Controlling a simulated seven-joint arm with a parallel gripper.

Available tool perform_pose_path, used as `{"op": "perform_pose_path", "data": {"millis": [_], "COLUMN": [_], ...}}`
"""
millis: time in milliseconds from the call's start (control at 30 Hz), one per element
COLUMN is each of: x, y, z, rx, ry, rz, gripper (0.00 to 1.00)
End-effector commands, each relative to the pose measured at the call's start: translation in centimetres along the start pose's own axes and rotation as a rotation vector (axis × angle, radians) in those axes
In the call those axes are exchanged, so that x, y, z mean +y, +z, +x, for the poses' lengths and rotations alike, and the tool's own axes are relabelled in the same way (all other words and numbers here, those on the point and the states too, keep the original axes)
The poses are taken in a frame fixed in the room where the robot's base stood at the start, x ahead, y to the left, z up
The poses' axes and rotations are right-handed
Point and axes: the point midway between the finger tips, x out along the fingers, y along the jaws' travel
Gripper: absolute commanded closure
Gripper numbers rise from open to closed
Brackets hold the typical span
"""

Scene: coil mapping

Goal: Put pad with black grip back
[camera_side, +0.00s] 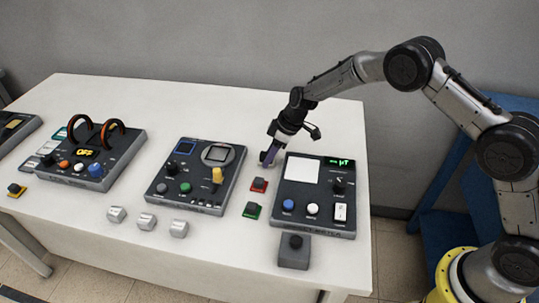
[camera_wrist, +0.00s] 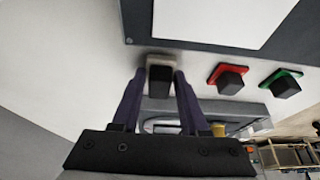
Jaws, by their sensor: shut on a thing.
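My gripper (camera_side: 267,158) is low over the back of the white table, between the middle device and the right device. In the wrist view its purple fingers (camera_wrist: 160,78) are shut on a black grip with a pale pad (camera_wrist: 160,60) at its far end. In the side view the fingers mostly hide this pad, and I cannot tell if it touches the table. A red pad with a black grip (camera_side: 259,185) and a green pad with a black grip (camera_side: 252,210) stand in a row in front of my gripper. Both also show in the wrist view, red (camera_wrist: 228,78) and green (camera_wrist: 284,83).
The right device (camera_side: 308,223) has a white plate and a green display; a grey block (camera_side: 293,252) stands before it. The middle device (camera_side: 160,193) is left of the pads. White cubes (camera_side: 147,222) lie in front. A coil device (camera_side: 105,170) and a yellow pad (camera_side: 16,191) are further left.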

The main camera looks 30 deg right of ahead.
Motion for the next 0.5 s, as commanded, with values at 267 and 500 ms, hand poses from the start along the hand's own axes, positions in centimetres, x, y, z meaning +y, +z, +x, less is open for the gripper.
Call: {"op": "perform_pose_path", "data": {"millis": [267,500], "x": [-0.01,0.00], "y": [0.14,0.12], "z": [0.30,0.23], "rx": [0.000,0.000], "ry": [0.000,0.000], "rz": [0.001,0.001], "gripper": [1.00,0.26]}}
